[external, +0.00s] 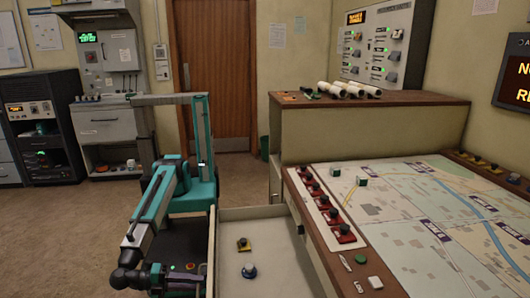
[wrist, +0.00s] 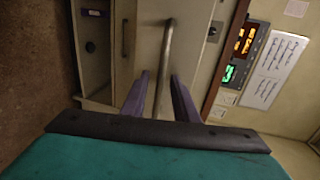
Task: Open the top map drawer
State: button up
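In the wrist view a long grey bar handle (wrist: 167,48) stands out from a pale drawer front (wrist: 195,45). The bar runs between the two purple fingers of my gripper (wrist: 160,74). The fingers are apart, one on each side, with gaps to the bar. A second drawer front with a smaller handle (wrist: 126,38) lies to its left in this turned view.
A dark equipment rack (external: 45,130) stands left of the cabinet. A map table (external: 400,210) with red switches fills the right. Carpet (external: 75,235) is clear at front left.

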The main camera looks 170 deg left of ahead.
jog(key=shift+d, duration=0.1)
jog(key=d+r+p, duration=0.2)
jog(key=d+r, duration=0.2)
jog(key=r, duration=0.4)
jog(key=shift+d, duration=0.35)
dwell(0.5)
